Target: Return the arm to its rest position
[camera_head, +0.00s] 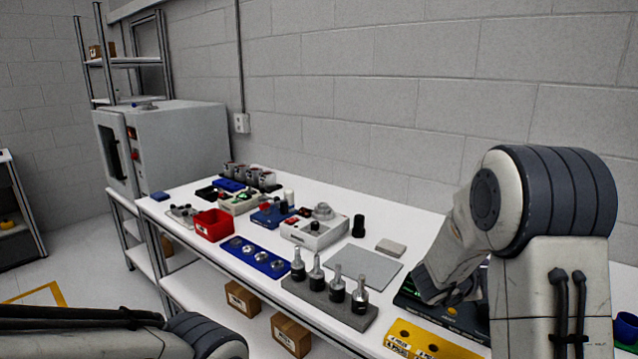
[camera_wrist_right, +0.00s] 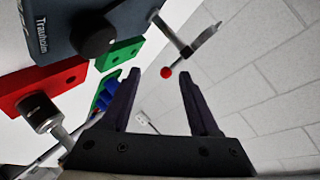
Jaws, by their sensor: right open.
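My right arm (camera_head: 548,205) reaches in from the right of the head view and bends down over the right end of the white table. Its gripper is hidden behind the arm links there. In the right wrist view my right gripper (camera_wrist_right: 158,103) shows two dark fingers spread apart with nothing between them. Beyond the fingers are a dark blue device (camera_wrist_right: 88,28) and a small red ball tip (camera_wrist_right: 166,72). My left arm (camera_head: 120,335) lies low at the left bottom edge of the head view, and its gripper is out of frame.
The white table (camera_head: 415,212) holds a red bin (camera_head: 212,226), a blue tray (camera_head: 255,257), a grey block with upright tools (camera_head: 330,300), a grey mat (camera_head: 363,267) and a yellow block (camera_head: 425,342). A black device (camera_head: 440,308) lies close beside my right arm. A grey wall stands behind.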

